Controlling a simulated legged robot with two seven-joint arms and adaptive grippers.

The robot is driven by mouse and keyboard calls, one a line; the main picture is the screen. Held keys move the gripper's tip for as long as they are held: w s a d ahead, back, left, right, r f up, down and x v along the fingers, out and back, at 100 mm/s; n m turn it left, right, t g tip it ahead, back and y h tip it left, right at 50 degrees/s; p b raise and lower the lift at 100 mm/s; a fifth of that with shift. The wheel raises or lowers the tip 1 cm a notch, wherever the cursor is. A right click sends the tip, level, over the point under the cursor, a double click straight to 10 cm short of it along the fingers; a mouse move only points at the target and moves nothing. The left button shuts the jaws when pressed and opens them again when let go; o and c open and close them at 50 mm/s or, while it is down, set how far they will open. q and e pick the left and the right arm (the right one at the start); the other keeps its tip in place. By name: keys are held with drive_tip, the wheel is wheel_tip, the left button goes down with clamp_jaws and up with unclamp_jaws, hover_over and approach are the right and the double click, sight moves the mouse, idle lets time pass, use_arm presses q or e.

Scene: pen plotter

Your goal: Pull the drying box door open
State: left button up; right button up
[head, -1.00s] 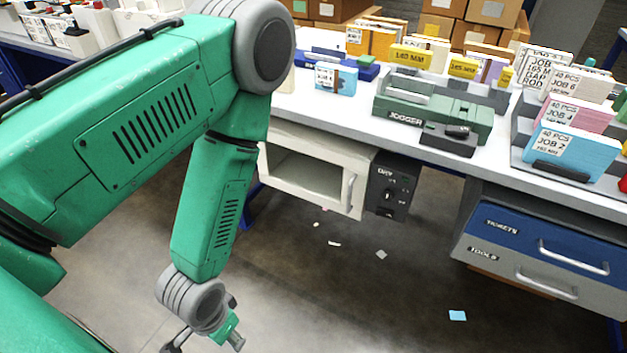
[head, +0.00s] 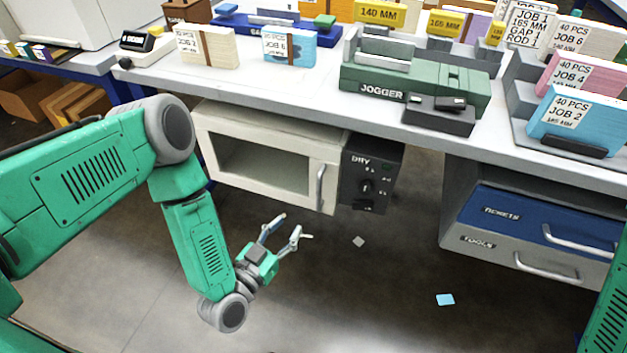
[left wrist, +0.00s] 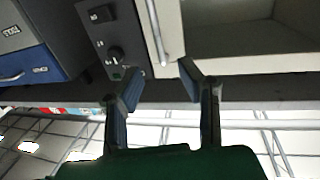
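The drying box (head: 222,117) hangs under the bench top. Its cream door (head: 262,158) has a dark window and a vertical metal handle (head: 320,186) at its right edge; the door looks closed. A dark control panel (head: 367,176) marked DRY stands right of the door. My left gripper (head: 284,230) is open and empty, below and to the left of the handle. In the left wrist view, the open fingers (left wrist: 160,82) point toward the box, with the handle (left wrist: 156,30) ahead between them, apart from them. My right gripper does not show; only a green arm part is at the right edge.
The bench top (head: 300,92) overhangs the box and carries the JOGGER tray (head: 415,85) and several card stacks. A drawer cabinet (head: 530,222) stands right of the box. Paper scraps, one blue (head: 445,299), lie on the floor. Open floor lies between box and cabinet.

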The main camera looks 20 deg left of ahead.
use_arm(q)
drive_tip(key=b, duration=0.1)
approach(318, 190)
drive_tip(key=w+d, duration=0.1)
drive_tip(key=w, duration=0.1)
drive_tip(key=x, duration=0.2)
drive_tip(key=b+x, duration=0.1)
drive_tip(key=x, duration=0.2)
drive_tip(key=b+x, duration=0.1)
drive_tip(key=x, duration=0.1)
drive_tip(key=shift+w+a+f, duration=0.15)
drive_tip(key=shift+w+a, duration=0.15)
drive_tip(key=shift+w, duration=0.2)
drive_tip(key=shift+w+d+b, duration=0.3)
drive_tip(key=shift+w+d, duration=0.05)
drive_tip(key=shift+d, duration=0.15)
drive_tip(key=shift+a, duration=0.3)
drive_tip(key=shift+c, duration=1.2)
drive_tip(key=shift+a, duration=0.2)
clamp_jaws()
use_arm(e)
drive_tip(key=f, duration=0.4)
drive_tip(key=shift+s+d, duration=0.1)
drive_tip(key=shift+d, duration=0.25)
